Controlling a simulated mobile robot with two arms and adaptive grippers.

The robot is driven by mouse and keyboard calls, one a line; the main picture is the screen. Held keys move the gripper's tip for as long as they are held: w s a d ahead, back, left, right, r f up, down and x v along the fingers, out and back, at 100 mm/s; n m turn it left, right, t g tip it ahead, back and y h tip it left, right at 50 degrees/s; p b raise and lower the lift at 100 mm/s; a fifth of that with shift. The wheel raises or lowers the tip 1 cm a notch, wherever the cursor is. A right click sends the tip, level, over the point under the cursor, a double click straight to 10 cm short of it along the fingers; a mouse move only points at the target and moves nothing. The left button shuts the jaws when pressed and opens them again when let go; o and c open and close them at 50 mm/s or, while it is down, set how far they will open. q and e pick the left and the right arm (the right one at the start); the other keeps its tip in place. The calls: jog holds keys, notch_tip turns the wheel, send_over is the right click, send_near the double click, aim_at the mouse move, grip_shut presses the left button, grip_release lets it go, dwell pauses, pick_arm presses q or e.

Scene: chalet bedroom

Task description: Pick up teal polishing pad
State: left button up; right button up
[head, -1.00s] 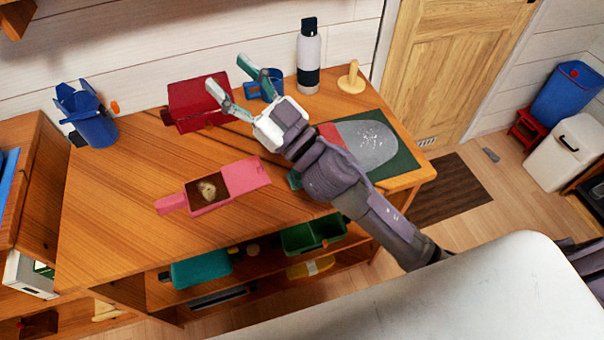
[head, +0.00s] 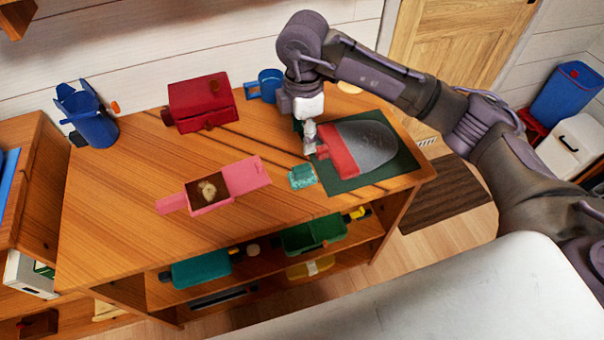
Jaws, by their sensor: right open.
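The teal polishing pad (head: 302,176) is a small, speckled block lying on the wooden table, just off the left edge of the dark green mat. My right gripper (head: 306,146) points down above the table, beyond the pad and close to the left side of the red-and-grey object. It is open, with nothing seen between its fingers. A gap shows between the fingertips and the pad. My left gripper is not in view.
The red-and-grey object (head: 366,146) lies on the green mat (head: 372,180). A pink box (head: 212,189) with an open compartment is left of the pad. A red box (head: 202,103) and blue mug (head: 266,86) stand behind. Bare wood surrounds the pad's left and front.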

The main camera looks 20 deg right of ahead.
aim_at(302, 167)
notch_tip(302, 167, down, 8)
jog(key=shift+r+p, duration=0.1)
jog(key=shift+p, duration=0.45)
jog(key=f+p, duration=0.1)
jog(key=f, duration=0.3)
jog(key=shift+w+f, duration=0.1)
jog(key=shift+w, duration=0.1)
jog(key=shift+a+f, duration=0.1)
jog(key=shift+f, duration=0.45)
jog(key=c, duration=1)
jog(key=shift+c, duration=0.2)
jog(key=shift+r, duration=0.1)
jog(key=r, duration=0.2)
jog(key=r+b, duration=0.1)
jog(key=r, duration=0.1)
jog(key=shift+s+d, duration=0.1)
jog(key=shift+d, duration=0.15)
jog(key=s+d+r+b, duration=0.1)
jog(key=s+d+r, duration=0.5)
jog(key=s, duration=0.3)
jog(key=shift+s+r+b, duration=0.25)
jog(key=shift+r+b, duration=0.15)
